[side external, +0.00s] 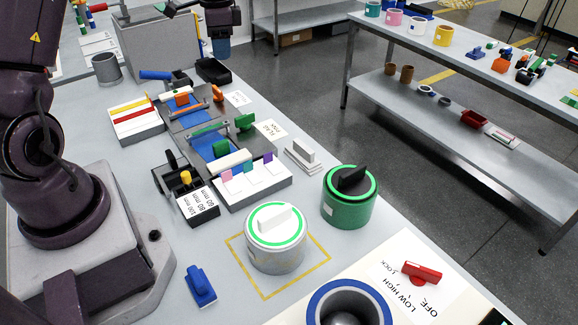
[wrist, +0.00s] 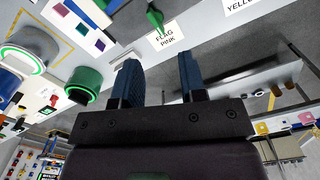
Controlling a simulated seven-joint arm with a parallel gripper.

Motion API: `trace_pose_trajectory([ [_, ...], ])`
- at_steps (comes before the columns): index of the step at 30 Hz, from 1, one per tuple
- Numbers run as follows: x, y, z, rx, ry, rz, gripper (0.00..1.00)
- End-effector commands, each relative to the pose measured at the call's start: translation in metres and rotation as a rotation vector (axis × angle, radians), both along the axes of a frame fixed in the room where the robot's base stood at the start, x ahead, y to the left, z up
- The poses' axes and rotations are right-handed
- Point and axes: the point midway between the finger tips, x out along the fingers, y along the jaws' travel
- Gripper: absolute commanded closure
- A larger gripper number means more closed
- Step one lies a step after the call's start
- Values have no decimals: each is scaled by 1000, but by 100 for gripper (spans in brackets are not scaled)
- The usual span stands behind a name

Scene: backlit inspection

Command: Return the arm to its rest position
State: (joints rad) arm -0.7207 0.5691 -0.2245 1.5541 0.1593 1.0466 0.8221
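My gripper (wrist: 160,75) shows in the wrist view with its two dark blue fingers apart and nothing between them. In the side external view my gripper (side external: 216,50) is at the top, pointing down, above the far part of the bench (side external: 85,135). From that side its fingers overlap and the gap does not show. Most of my arm between the base and the gripper is out of frame. No object is held.
On the bench stand a white canister (side external: 276,252) with a green ring, a green canister (side external: 349,205), a blue-rimmed cup (side external: 318,301), a grey box (side external: 160,48) and several small fixtures. A second table (side external: 470,68) holds pots at the right. Floor lies clear between.

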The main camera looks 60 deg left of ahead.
Motion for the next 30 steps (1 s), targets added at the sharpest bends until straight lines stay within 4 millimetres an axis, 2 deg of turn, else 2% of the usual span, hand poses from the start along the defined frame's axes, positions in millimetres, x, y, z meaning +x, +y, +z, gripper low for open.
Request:
trace_pose_trajectory([
  [1,-7,-23,18,22,-15,65,62],
  [6,-42,-88,58,61,-83,301,62],
  [12,-96,-153,87,53,-198,489,62],
  [15,-125,-180,94,25,-261,536,62],
  [18,-151,-202,99,-11,-326,531,62],
  [22,-176,-223,104,-53,-400,465,62],
  [25,-183,-232,112,-78,-458,419,62],
  [30,-186,-242,124,-100,-509,366,62],
])
